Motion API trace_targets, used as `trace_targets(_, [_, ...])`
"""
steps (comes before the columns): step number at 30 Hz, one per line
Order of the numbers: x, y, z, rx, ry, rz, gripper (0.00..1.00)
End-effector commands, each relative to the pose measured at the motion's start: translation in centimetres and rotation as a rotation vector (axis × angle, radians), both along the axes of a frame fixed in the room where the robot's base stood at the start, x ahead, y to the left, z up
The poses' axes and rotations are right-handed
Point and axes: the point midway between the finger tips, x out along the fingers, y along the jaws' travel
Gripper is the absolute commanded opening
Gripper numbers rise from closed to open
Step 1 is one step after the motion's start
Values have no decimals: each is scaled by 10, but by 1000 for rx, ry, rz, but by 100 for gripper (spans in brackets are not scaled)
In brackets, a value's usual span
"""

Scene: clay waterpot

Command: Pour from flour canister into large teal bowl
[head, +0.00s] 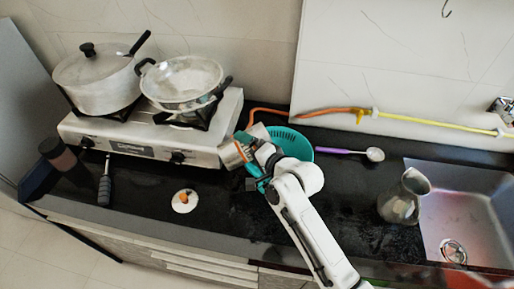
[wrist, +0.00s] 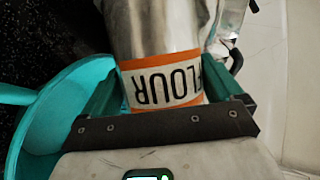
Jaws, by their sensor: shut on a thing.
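The flour canister (head: 231,155) is a silver metal cylinder. Its orange-edged "FLOUR" label (wrist: 163,85) reads upside down in the wrist view. My gripper (head: 252,150) is shut on the canister, with a teal finger on each side of the label in the wrist view (wrist: 165,90). The canister is tilted, at the left side of the large teal bowl (head: 292,142). In the wrist view the bowl (wrist: 45,125) lies at the left. My gripper and arm hide part of the bowl in the head view. Its contents and the canister's mouth cannot be made out.
The stove (head: 140,140) bears a lidded pot (head: 97,85) and a pan (head: 182,82), left of the canister. A purple-handled spoon (head: 345,153) lies right of the bowl. A clay waterpot (head: 404,197) stands by the sink (head: 465,215). A small white dish (head: 185,201) sits at the front.

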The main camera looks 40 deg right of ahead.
Motion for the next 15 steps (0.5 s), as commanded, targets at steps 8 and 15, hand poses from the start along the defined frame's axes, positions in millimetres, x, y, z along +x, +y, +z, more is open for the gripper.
trace_targets(8, [0, -1, 4, 14, -10, -1, 36])
trace_targets(15, [0, -3, 8, 85, -33, -1, 36])
